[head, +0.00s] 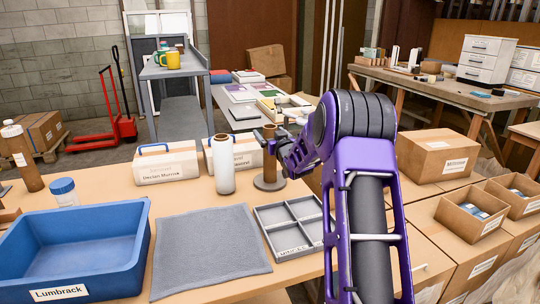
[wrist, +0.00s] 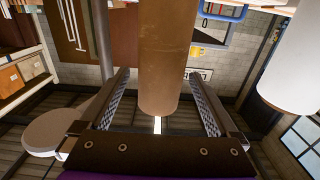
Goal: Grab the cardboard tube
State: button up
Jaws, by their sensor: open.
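The cardboard tube (head: 269,158) is brown and stands upright on a round dark base (head: 270,183) at the back of the near table, right of a white roll (head: 222,165). In the wrist view the tube (wrist: 168,55) lies between the two fingers of my gripper (wrist: 160,78). The fingers are apart, with a visible gap on each side of the tube. In the head view my gripper (head: 286,152) is beside the tube's upper part, on its right. Part of the gripper is hidden by my arm.
The white roll (wrist: 297,65) is close by in the wrist view. White labelled boxes (head: 166,163) stand behind the rolls. A blue bin (head: 75,250), a grey cloth (head: 210,245) and a grey divided tray (head: 290,225) lie in front. Cardboard boxes (head: 437,158) stand at right.

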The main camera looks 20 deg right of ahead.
grip_shut()
dwell(0.4)
